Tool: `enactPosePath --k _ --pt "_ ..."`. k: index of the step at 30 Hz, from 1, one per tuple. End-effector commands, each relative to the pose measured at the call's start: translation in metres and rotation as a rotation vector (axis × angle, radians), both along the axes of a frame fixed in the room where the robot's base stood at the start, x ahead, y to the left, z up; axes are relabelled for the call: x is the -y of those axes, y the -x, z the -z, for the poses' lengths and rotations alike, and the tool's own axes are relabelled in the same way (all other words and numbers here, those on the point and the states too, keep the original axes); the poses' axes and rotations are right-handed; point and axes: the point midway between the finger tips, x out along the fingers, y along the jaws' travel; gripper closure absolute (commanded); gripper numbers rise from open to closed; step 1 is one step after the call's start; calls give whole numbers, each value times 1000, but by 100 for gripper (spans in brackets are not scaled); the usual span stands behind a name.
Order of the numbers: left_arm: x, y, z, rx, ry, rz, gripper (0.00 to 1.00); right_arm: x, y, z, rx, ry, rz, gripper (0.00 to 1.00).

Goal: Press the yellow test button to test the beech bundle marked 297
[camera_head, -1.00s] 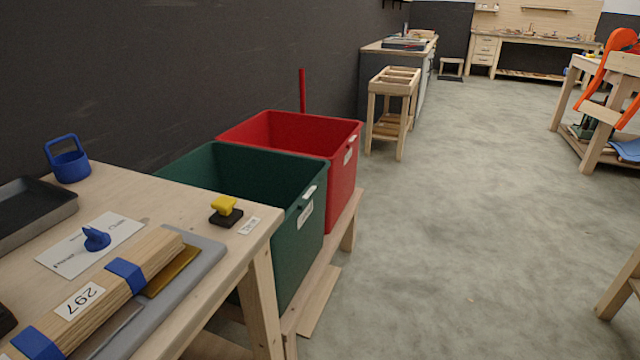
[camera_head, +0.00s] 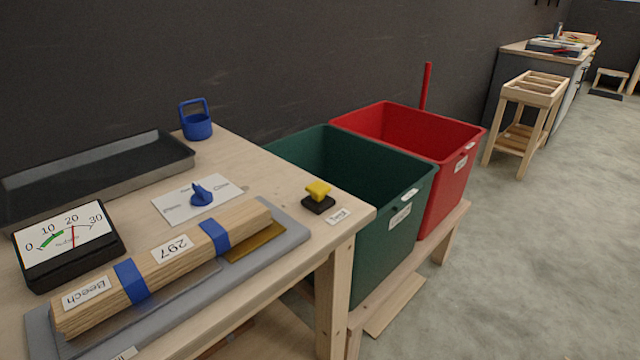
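The beech bundle (camera_head: 165,262) lies on a grey plate (camera_head: 278,246) on the wooden bench. It has two blue bands and labels reading 297 and Beech. The yellow test button (camera_head: 318,190) sits on a small black base near the bench's right end, with a small label (camera_head: 339,216) beside it. A meter (camera_head: 66,243) with a 0 to 30 scale stands left of the bundle; its needle points near 20. A blue pointer knob (camera_head: 201,195) sits on a white card behind the bundle. Neither of my grippers is in view.
A dark tray (camera_head: 100,172) and a blue handled holder (camera_head: 196,122) stand at the bench's back. A green bin (camera_head: 385,215) and a red bin (camera_head: 450,190) stand on a low wooden rack to the right. Open floor (camera_head: 540,270) lies further right.

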Motion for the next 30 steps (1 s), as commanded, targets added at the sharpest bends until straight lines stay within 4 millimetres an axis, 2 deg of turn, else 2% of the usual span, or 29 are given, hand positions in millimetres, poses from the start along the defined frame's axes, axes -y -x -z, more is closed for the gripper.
enactPosePath --k 9,24,25,30 --pt "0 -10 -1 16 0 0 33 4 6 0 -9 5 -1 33" --pt "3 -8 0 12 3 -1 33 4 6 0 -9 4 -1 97" --pt "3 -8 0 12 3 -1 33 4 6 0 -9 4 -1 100" --pt "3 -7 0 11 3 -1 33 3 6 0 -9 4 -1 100"
